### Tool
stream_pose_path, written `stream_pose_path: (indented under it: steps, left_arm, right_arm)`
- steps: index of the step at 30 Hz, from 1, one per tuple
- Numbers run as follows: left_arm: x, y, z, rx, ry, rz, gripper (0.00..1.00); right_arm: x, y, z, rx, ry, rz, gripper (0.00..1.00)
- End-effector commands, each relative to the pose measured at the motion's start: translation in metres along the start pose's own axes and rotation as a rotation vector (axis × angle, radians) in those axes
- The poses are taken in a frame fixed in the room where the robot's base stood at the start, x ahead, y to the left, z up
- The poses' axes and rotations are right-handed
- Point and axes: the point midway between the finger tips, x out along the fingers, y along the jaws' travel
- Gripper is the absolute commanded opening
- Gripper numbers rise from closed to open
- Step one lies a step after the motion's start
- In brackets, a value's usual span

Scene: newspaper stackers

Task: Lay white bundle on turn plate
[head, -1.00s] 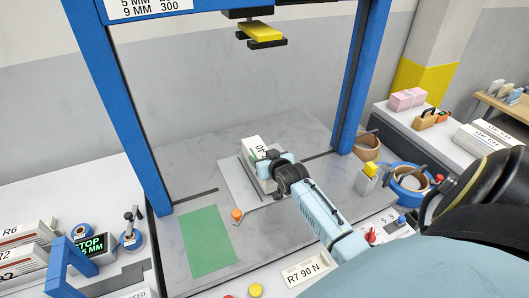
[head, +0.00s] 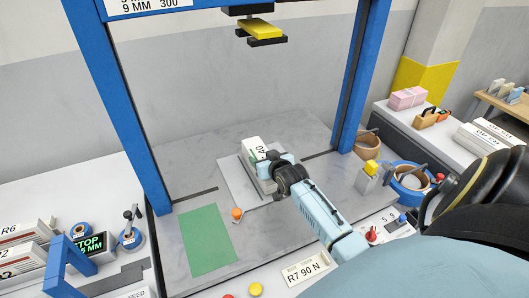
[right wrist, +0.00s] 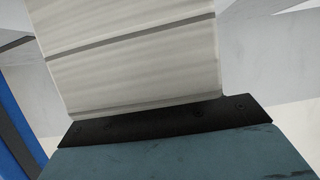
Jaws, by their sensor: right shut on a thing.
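The white bundle (head: 252,148) lies along the grey turn plate (head: 234,180) in the middle of the bench in the head view. My right gripper (head: 268,166) is shut on its near end, and the arm hides part of the bundle and plate. In the right wrist view the bundle's layered pale side (right wrist: 135,55) fills the upper middle, against the dark gripper edge (right wrist: 165,122). The bundle looks flat on the plate or just above it; I cannot tell if it touches. My left gripper is not in view.
A blue frame (head: 120,110) spans the bench, with a yellow press head (head: 259,29) above. An orange-knobbed lever (head: 237,213) and green mat (head: 208,240) lie left of my arm. Tape rolls (head: 412,177) stand right. Grey bench behind the plate is clear.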

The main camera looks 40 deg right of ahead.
Motion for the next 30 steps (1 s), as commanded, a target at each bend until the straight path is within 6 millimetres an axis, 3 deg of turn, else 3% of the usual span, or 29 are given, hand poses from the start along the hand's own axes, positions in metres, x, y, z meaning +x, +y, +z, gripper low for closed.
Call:
stream_pose_path:
  steps: [7, 8, 13, 23, 30]
  left_arm:
    - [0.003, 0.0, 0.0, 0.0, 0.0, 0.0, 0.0]
    - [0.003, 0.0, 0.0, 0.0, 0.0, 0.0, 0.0]
    - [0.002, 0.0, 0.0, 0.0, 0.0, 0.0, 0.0]
    - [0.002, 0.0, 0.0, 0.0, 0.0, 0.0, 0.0]
    - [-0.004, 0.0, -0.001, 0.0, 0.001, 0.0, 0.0]
  right_arm:
    - [0.002, 0.0, -0.001, 0.0, 0.013, -0.001, 0.03]
    - [0.002, 0.0, -0.001, 0.0, 0.013, -0.001, 0.64]
    - [0.002, 0.0, 0.0, 0.0, 0.008, 0.0, 0.86]
    - [-0.001, 0.0, 0.007, 0.0, -0.007, 0.0, 0.87]
    - [-0.028, -0.001, 0.005, 0.0, -0.003, -0.001, 0.87]
